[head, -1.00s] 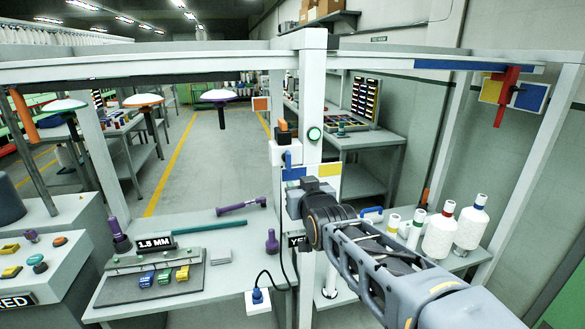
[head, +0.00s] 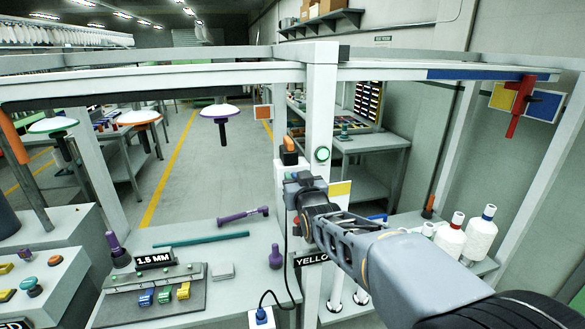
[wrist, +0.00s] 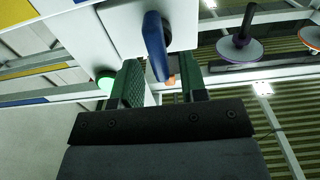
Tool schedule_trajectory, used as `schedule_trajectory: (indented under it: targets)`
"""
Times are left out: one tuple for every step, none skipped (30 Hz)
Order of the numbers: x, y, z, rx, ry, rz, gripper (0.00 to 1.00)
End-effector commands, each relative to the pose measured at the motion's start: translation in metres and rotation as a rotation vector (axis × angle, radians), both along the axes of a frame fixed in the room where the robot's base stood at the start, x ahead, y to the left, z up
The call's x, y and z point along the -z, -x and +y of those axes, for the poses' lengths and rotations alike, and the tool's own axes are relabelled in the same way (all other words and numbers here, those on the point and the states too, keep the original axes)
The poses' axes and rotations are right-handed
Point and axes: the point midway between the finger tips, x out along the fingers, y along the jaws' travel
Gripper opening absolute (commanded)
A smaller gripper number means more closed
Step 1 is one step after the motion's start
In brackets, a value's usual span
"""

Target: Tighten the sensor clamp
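In the wrist view, a blue lever (wrist: 156,45) hangs from a white block (wrist: 184,22); I take it to be the clamp's handle. My gripper (wrist: 160,78) is open, with its two green-padded fingers on either side of the lever's lower end. I cannot tell whether they touch it. In the head view, my gripper (head: 296,186) is at the front of the white post (head: 321,100), just below an orange-topped sensor (head: 289,150). My gripper hides the lever there.
A round green light (head: 322,154) sits on the post above my gripper. The bench at left holds a 1.5 MM fixture (head: 150,290), a purple tool (head: 243,215) and a teal rod (head: 200,239). White spools (head: 482,235) stand at right. A horizontal rail (head: 180,78) crosses above.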

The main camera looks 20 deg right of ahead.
Motion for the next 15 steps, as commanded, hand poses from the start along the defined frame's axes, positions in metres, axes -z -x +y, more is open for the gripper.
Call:
schedule_trajectory:
  targets:
    - [-0.0016, -0.0018, 0.0009, -0.002, 0.0, 0.0, 0.39]
    - [-0.0015, -0.0026, 0.0014, -0.003, 0.0, -0.001, 0.39]
    - [-0.0011, -0.0036, 0.002, -0.004, 0.0, 0.0, 0.39]
    - [-0.0009, -0.0042, 0.0024, -0.004, 0.0, 0.0, 0.39]
    - [-0.0007, -0.0046, 0.0027, -0.005, 0.0, 0.0, 0.39]
    - [-0.0005, -0.0051, 0.0032, -0.006, 0.0, 0.0, 0.39]
    - [-0.0004, -0.0053, 0.0034, -0.006, 0.0, 0.0, 0.39]
    - [-0.0003, -0.0055, 0.0037, -0.007, 0.0, 0.0, 0.39]
    - [-0.0002, -0.0056, 0.0039, -0.007, 0.0, -0.001, 0.39]
    - [-0.0001, -0.0056, 0.004, -0.007, 0.0, -0.001, 0.39]
    - [0.0, -0.0056, 0.004, -0.007, 0.0, -0.001, 0.39]
    - [0.0, -0.0056, 0.004, -0.007, 0.0, -0.001, 0.39]
    - [0.0, -0.0056, 0.004, -0.007, 0.0, -0.001, 0.39]
    - [0.0, -0.0056, 0.004, -0.007, 0.0, -0.001, 0.39]
    - [0.0001, -0.0056, 0.0038, -0.007, 0.0, -0.001, 0.39]
